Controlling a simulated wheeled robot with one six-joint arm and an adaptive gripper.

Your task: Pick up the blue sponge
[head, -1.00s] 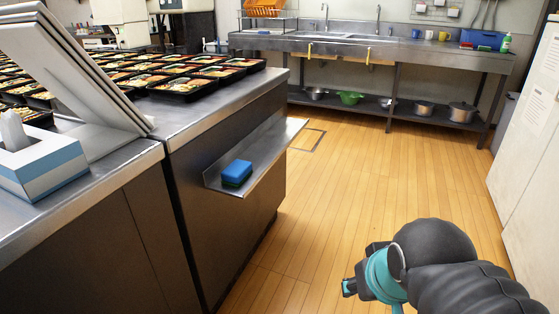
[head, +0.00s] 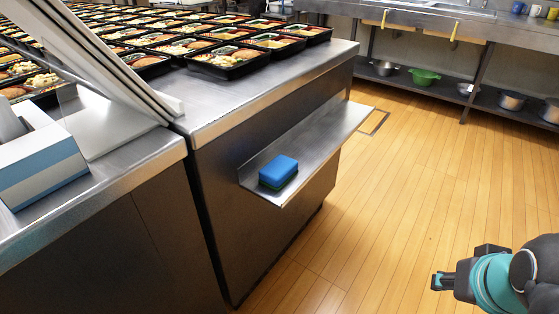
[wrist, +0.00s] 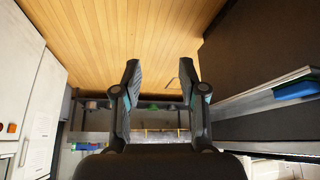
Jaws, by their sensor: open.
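The blue sponge (head: 279,170), with a dark green underside, lies flat on a narrow metal shelf (head: 318,150) on the side of the steel counter. In the wrist view the sponge (wrist: 294,89) shows at the right edge, on the same shelf. My gripper (head: 437,281) is at the lower right of the head view, well to the right of the sponge and apart from it. In the wrist view my gripper (wrist: 161,80) has its two fingers spread with nothing between them.
Bento trays (head: 229,60) cover the counter top (head: 262,98). A tissue box (head: 40,165) stands at the left by a slanted panel. A sink bench with pots (head: 512,101) and a green bowl (head: 424,76) is at the back. The wooden floor (head: 400,200) between is clear.

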